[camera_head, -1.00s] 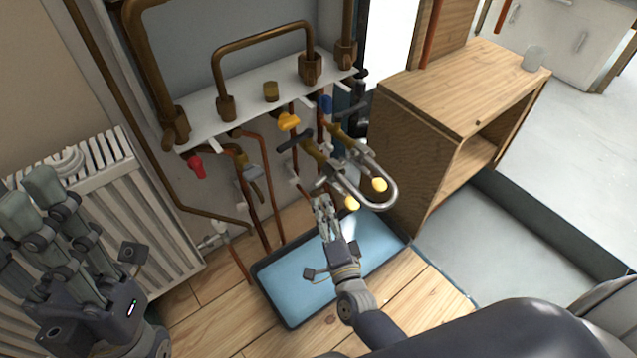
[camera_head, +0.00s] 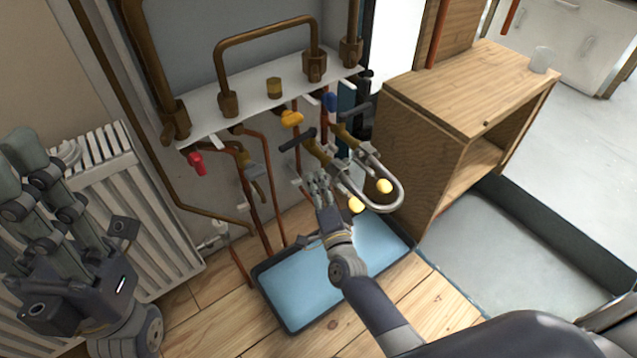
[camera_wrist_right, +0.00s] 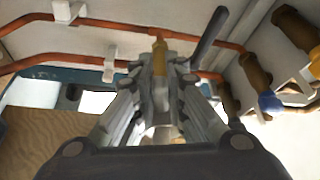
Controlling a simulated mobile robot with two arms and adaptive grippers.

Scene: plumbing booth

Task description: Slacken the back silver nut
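A silver U-shaped pipe (camera_head: 396,192) hangs below the shelf, joined to two brass valves. The silver nut on the farther valve (camera_head: 357,147) is small and partly hidden among the fittings. The nearer valve's fitting (camera_head: 331,168) is just above my right gripper. My right gripper (camera_head: 318,183) points up at the pipework, at the near leg of the U-pipe. In the right wrist view, its fingers (camera_wrist_right: 160,85) lie on both sides of a brass and silver fitting (camera_wrist_right: 159,58); contact is unclear. My left gripper (camera_head: 45,185) is at the left, away from the pipes, with its fingers apart.
A blue tray (camera_head: 300,289) lies on the floor below the pipes. A wooden cabinet (camera_head: 415,140) stands close on the right. A white radiator (camera_head: 150,220) is behind my left gripper. Yellow (camera_head: 291,118), blue (camera_head: 330,101) and red (camera_head: 196,160) handles crowd the shelf's underside.

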